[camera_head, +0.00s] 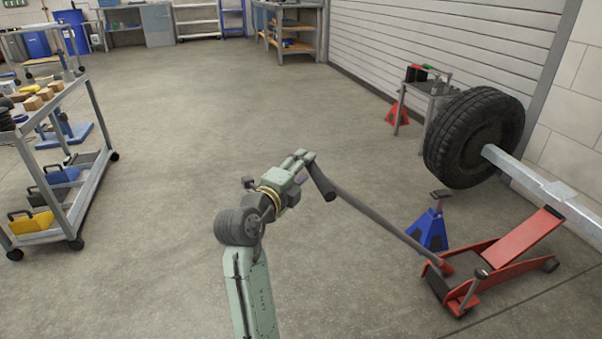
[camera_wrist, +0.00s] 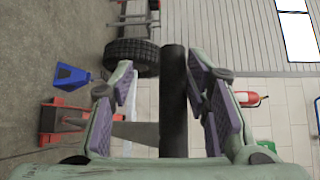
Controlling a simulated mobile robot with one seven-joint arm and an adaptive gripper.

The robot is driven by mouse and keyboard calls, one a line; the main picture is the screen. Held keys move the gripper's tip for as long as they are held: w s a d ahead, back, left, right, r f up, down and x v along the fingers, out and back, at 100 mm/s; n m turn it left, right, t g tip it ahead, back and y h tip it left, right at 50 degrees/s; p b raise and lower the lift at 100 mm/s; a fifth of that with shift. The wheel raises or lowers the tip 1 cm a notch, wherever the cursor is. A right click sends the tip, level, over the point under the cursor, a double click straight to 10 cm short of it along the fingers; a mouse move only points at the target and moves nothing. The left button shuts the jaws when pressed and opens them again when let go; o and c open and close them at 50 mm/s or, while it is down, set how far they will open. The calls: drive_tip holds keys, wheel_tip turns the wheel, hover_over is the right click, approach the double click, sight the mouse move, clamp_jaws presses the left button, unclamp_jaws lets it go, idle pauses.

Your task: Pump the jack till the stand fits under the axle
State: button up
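The red floor jack (camera_head: 475,290) stands on the floor at the right, its red arm sloping up toward the silver axle beam (camera_head: 545,188). A black tire (camera_head: 455,135) is on the axle's end. The blue jack stand (camera_head: 429,231) stands upright beside the jack, near the tire; its exact offset from the axle is unclear. The jack's long dark handle (camera_head: 375,217) slants up to my gripper (camera_head: 306,160). In the wrist view, the handle (camera_wrist: 174,110) passes between the fingers of my gripper (camera_wrist: 165,90). A gap shows on the handle's left side, so the fingers look open around it.
A red stand (camera_head: 398,113) and a small tool cart (camera_head: 428,90) are behind the tire. A shelf cart (camera_head: 70,190) stands at the left. A workbench (camera_head: 290,30) is at the back. The middle floor is clear. A red extinguisher (camera_wrist: 247,98) shows by the wall.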

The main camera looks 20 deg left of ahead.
wheel_tip(320, 180, up, 9)
idle(0.3)
drive_tip(key=shift+a, duration=0.1)
